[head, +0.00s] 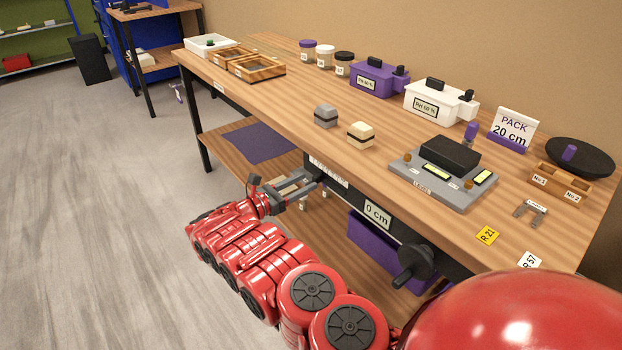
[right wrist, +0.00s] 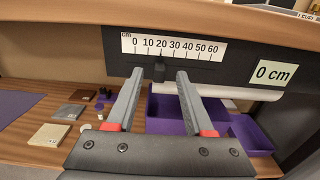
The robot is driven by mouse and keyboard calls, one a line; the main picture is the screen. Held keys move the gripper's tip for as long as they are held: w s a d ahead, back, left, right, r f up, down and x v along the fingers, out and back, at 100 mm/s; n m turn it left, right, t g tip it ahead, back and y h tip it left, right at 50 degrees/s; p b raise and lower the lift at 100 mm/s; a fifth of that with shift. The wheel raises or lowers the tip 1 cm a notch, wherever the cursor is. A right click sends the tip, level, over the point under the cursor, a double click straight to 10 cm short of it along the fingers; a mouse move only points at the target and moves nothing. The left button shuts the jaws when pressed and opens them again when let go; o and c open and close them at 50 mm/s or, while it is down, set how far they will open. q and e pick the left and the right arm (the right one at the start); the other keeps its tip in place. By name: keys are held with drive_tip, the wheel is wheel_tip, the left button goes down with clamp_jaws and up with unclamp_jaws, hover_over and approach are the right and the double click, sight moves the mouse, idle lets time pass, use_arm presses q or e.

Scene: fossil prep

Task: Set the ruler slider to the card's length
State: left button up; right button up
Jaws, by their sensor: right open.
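The card (head: 513,127) stands on the tabletop at the right and reads "PACK 20 cm". The ruler (right wrist: 172,48) is a white scale marked 0 to 60 cm on the dark table front. It also shows in the head view (head: 328,171). A sign (right wrist: 272,73) right of the ruler reads "0 cm". In the head view, my right gripper (head: 320,182) is at the ruler, and the slider cannot be made out. My left gripper is not in view.
A black crank knob (head: 411,262) sticks out of the table front right of the sign. Purple bins (right wrist: 175,112) and small items stand on the lower shelf (right wrist: 60,160). The floor at left is clear.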

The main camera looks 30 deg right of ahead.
drive_tip(key=s+a, duration=0.1)
drive_tip(key=a, duration=1.2)
drive_tip(key=shift+a+b, duration=0.35)
drive_tip(key=shift+a, duration=0.05)
